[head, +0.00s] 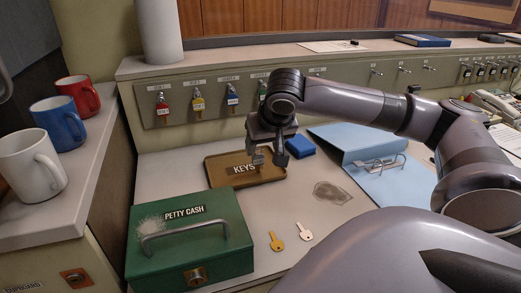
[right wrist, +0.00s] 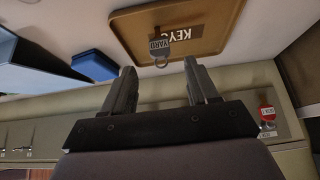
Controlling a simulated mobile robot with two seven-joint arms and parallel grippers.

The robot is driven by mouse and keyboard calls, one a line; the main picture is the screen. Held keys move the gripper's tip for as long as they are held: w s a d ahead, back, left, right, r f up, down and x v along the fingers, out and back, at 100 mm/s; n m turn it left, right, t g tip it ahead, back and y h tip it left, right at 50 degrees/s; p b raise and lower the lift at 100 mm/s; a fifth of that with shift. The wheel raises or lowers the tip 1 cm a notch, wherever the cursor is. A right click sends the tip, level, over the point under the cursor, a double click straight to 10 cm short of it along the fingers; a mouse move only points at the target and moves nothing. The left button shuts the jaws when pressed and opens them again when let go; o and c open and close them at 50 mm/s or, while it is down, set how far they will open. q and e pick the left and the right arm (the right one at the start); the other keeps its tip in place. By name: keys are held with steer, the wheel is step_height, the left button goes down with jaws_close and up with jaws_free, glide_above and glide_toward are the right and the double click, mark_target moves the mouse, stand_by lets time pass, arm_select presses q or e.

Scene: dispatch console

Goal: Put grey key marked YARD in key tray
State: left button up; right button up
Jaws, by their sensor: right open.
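The brown key tray (head: 222,181) labelled KEYS lies on the desk behind the green cash box; it also shows in the right wrist view (right wrist: 213,40). The grey key tag marked YARD (right wrist: 161,46) shows over the tray's label in the right wrist view. Its ring overlaps the tray rim nearest my fingers, and I cannot tell whether it rests there or is above it. My right gripper (head: 269,160) is open over the back right part of the tray; its fingertips (right wrist: 159,68) stand apart on either side of the ring. My left gripper is not in view.
A green petty cash box (head: 178,254) stands in front of the tray. Coloured tags hang on the back panel (head: 197,104). Mugs (head: 32,165) stand at left.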

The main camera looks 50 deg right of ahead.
steer(key=shift+p+v, duration=0.3)
steer(key=shift+v, duration=2.05)
